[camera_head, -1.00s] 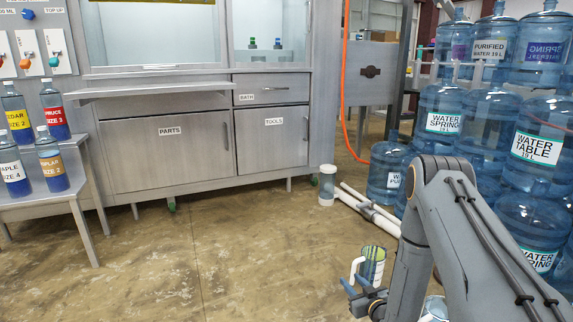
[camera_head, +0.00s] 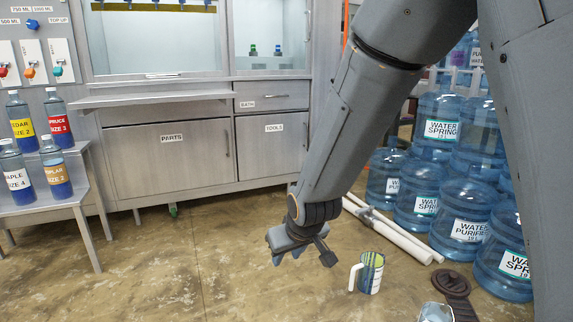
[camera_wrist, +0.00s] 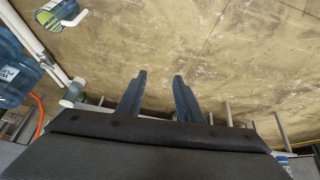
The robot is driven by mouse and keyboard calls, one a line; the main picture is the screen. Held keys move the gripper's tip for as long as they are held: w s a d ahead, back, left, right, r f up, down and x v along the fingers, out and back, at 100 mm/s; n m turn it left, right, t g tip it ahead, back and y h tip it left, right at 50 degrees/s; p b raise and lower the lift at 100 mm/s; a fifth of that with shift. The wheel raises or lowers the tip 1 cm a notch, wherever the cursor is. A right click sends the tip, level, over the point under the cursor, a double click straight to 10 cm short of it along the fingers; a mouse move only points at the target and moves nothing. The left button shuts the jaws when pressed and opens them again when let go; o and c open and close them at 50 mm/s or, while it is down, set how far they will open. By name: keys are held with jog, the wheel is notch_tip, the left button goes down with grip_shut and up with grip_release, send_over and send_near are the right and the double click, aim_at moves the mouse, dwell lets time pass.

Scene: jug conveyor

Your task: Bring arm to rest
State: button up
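My gripper (camera_head: 282,250) hangs at the end of my arm in the middle of the head view, above the floor. In the wrist view my gripper (camera_wrist: 159,85) shows two blue-grey fingers spread apart with only bare floor between them, so it is open and empty. A jug with a white handle and a green and blue label (camera_head: 370,272) stands on the floor to the right of my gripper, apart from it. The jug also shows in the wrist view's upper left corner (camera_wrist: 58,12).
White pipes (camera_head: 400,235) lie on the floor behind the jug. Large blue water bottles (camera_head: 467,212) are stacked at right. A grey cabinet (camera_head: 180,160) stands at the back. A side table (camera_head: 65,200) with several labelled bottles is at left. The floor at left centre is clear.

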jog(key=s+a+r+n+g+p, duration=0.1)
jog(key=s+r+g, duration=0.35)
jog(key=s, duration=1.15)
jog(key=s+a+r+g+p, duration=0.1)
jog(key=s+r, duration=0.6)
jog(key=s, duration=0.8)
jog(key=d+r+m+p, duration=0.2)
jog(key=d+r+p, duration=0.5)
jog(key=p, duration=0.5)
jog(key=d+r+m+h+p, duration=0.1)
jog(key=d+r+m+p, duration=0.1)
jog(key=d+r+p, duration=0.5)
jog(key=d+r+m+h+p, duration=0.1)
jog(key=d+r+p, duration=0.6)
jog(key=r+p, duration=0.8)
jog(key=m+p, duration=0.1)
jog(key=p, duration=0.2)
jog(key=shift+p, duration=0.35)
